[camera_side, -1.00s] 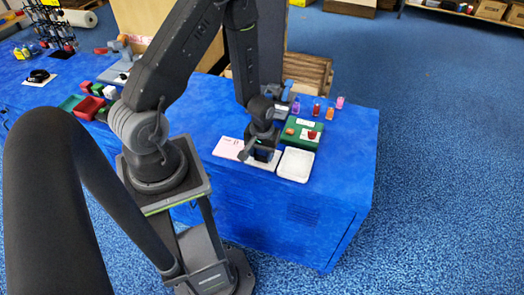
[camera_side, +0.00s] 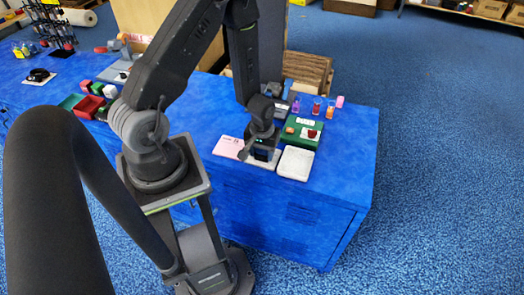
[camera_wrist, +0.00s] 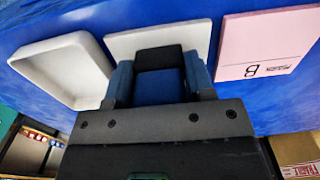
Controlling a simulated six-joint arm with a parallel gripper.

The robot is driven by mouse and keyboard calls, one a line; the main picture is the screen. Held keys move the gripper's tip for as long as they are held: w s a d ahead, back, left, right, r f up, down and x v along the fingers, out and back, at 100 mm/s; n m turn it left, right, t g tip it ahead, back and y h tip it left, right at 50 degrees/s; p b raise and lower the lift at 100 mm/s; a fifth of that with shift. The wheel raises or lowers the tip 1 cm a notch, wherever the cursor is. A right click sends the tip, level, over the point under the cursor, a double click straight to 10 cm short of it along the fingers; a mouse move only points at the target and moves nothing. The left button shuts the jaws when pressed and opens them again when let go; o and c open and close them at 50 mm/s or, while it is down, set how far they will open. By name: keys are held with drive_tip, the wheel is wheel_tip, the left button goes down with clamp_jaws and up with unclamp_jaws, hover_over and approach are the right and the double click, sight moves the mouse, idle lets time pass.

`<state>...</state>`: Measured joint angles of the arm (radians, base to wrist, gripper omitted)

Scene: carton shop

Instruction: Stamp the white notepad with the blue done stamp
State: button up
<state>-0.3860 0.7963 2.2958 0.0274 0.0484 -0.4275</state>
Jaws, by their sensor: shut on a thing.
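My gripper (camera_wrist: 160,82) is shut on the blue stamp (camera_wrist: 160,88), a blue block with a dark part at its far end. In the side view my gripper (camera_side: 262,152) points down over the white notepad (camera_side: 277,160), hiding much of it. In the wrist view the white notepad (camera_wrist: 188,36) lies flat just beyond the stamp, partly covered by it. I cannot tell whether the stamp touches the pad. No print shows on the visible part of the pad.
A pink notepad (camera_wrist: 268,45) with dark print lies beside the white one. A shallow white tray (camera_wrist: 60,62) lies on its other side. A green holder (camera_side: 301,133) with small items and several small coloured bottles (camera_side: 317,108) stand behind. The blue bench's (camera_side: 345,150) right end is clear.

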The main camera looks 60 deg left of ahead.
drive_tip(key=shift+r, duration=3.5)
drive_tip(key=shift+a, duration=0.1)
